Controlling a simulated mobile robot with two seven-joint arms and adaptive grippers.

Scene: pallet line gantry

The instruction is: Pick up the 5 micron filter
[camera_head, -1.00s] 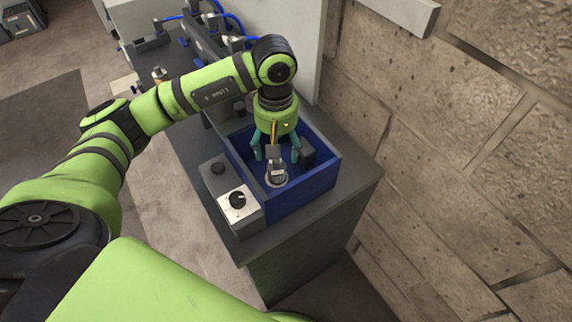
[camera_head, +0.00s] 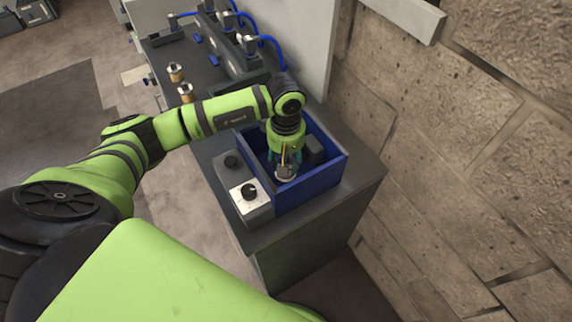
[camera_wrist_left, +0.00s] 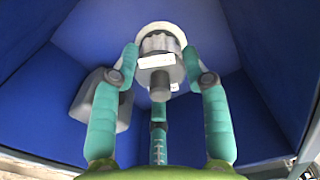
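A filter (camera_wrist_left: 160,68) with a grey body, a pale ring and a small white label stands in the blue bin (camera_head: 312,196). The label's text is too small to read, so I cannot tell its micron rating. In the head view the filter (camera_head: 285,174) is partly hidden under my left gripper (camera_head: 284,165), which is low inside the bin. My right gripper is out of view.
A dark grey block (camera_head: 314,151) stands in the bin beside the gripper. A control box with a knob (camera_head: 250,191) sits against the bin's left side. Two brass-coloured fittings (camera_head: 185,92) and a manifold with blue hoses (camera_head: 245,46) are farther back. A stone wall is at right.

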